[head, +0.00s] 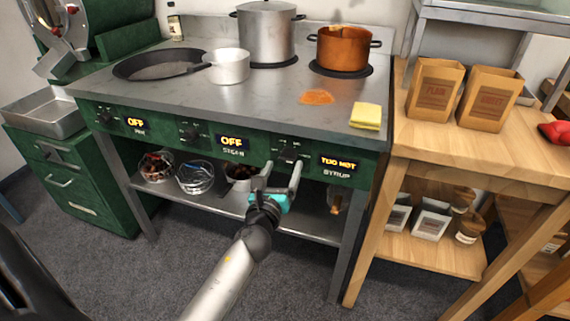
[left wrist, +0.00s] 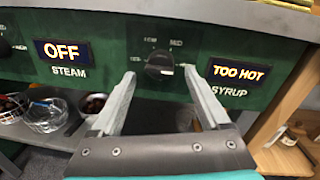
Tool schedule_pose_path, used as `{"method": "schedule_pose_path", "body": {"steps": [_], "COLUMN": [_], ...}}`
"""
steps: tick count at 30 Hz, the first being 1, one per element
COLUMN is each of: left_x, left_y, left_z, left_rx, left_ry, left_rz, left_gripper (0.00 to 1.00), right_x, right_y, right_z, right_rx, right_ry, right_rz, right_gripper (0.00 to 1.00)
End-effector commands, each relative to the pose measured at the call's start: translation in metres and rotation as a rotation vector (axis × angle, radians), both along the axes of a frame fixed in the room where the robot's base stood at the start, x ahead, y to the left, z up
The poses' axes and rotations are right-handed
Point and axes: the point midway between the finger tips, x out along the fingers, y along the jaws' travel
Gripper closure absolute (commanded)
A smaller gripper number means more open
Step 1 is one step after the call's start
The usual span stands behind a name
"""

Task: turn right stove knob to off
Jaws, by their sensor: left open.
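The right stove knob (head: 289,155) is a dark round knob on the green front panel, left of a lit display reading "TOO HOT" (head: 341,163) above the word SYRUP. The knob also shows in the left wrist view (left wrist: 159,65), between and beyond my fingertips. My left gripper (head: 281,178) is open in front of the panel, its two fingers either side of the knob in the wrist picture. I cannot tell whether a finger touches it. A copper pot (head: 343,50) stands on the back right burner. My right gripper is not in view.
The stove top (head: 262,92) also bears a steel pot (head: 266,32), a white saucepan (head: 229,67), a dark pan (head: 150,65), an orange spill (head: 316,97) and a yellow cloth (head: 366,115). Below is a shelf with bowls (head: 195,178). A wooden table (head: 510,150) stands to the right.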

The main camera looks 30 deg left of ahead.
Motion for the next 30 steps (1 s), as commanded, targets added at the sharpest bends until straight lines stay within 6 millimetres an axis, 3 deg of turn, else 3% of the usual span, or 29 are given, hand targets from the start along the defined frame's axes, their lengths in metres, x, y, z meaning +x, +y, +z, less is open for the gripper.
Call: {"method": "schedule_pose_path", "body": {"steps": [6, 18, 30], "left_x": [0.019, 0.023, 0.023], "left_y": [0.006, 0.007, 0.007], "left_z": [0.000, 0.000, 0.000], "left_rx": [0.000, -0.001, -0.001], "left_ry": [-0.001, 0.000, -0.001], "left_rz": [-0.001, -0.001, -0.002], "left_gripper": [0.21, 0.22, 0.67], "right_x": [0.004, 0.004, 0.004], "right_y": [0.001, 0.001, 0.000], "right_z": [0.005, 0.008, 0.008], "right_rx": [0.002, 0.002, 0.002], "right_ry": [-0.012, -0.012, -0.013], "right_rz": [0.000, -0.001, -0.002], "right_gripper": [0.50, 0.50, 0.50]}}
